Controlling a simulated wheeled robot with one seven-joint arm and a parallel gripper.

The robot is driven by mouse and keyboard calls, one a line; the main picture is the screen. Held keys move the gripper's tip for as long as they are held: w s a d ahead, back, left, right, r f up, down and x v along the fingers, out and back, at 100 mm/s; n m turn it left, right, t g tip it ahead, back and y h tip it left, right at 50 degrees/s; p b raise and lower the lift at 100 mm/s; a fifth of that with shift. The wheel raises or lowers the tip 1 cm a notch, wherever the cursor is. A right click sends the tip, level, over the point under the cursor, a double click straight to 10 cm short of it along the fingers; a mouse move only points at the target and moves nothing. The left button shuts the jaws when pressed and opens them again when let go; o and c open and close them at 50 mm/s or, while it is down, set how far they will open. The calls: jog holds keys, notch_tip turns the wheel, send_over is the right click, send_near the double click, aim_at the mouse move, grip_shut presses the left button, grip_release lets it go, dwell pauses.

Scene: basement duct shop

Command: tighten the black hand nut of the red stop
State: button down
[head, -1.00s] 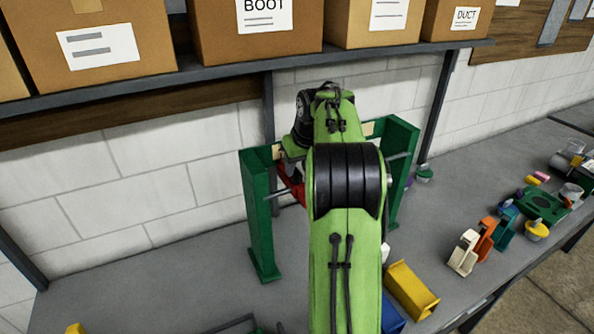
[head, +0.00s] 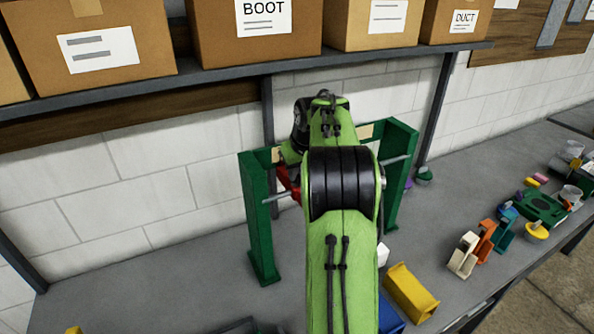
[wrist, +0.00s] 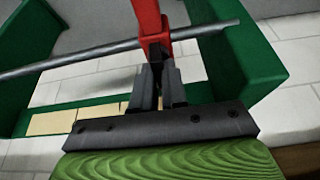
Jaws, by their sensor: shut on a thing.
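The red stop (wrist: 148,22) is on a grey metal rod (wrist: 90,64) in the wrist view, with its red end at the tips of my gripper. In the head view, part of the red stop (head: 284,178) shows left of my arm. My gripper (wrist: 157,72) is shut at that end, on a small dark piece that appears to be the black hand nut (wrist: 155,52). The fingers mostly hide the nut, and its tightness cannot be told. The rod spans a green frame (head: 259,220) with two uprights. In the head view my arm hides the gripper.
A shelf (head: 225,72) with cardboard boxes runs above the frame. A yellow block (head: 411,292) and a blue block (head: 390,318) lie at the front right of the frame. Several coloured holders and small parts lie farther right. The grey bench (head: 150,290) left of the frame is mostly clear.

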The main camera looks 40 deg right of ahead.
jog(key=m, duration=0.2)
jog(key=m+h, duration=0.1)
jog(key=m, duration=0.1)
jog(key=shift+w+a+r+g, duration=0.1)
jog(key=shift+a+g, duration=0.05)
jog(key=shift+g, duration=0.25)
jog(key=m, duration=0.2)
jog(key=m+g+h+p, duration=0.1)
jog(key=m, duration=0.1)
jog(key=shift+w+m+h, duration=0.1)
jog(key=shift+m+h, duration=0.2)
jog(key=m+g, duration=0.1)
jog(key=m, duration=0.1)
jog(key=m+g, duration=0.1)
jog(key=m, duration=0.1)
jog(key=shift+w+h+p, duration=0.15)
jog(key=shift+h+p, duration=0.15)
jog(key=shift+p, duration=0.05)
jog(key=shift+m+g, duration=0.9)
jog(key=shift+m, duration=1.7)
jog(key=c, duration=1.2)
grip_release()
jog(key=shift+o, duration=0.2)
jog(key=v, duration=0.7)
jog(key=shift+r, duration=0.2)
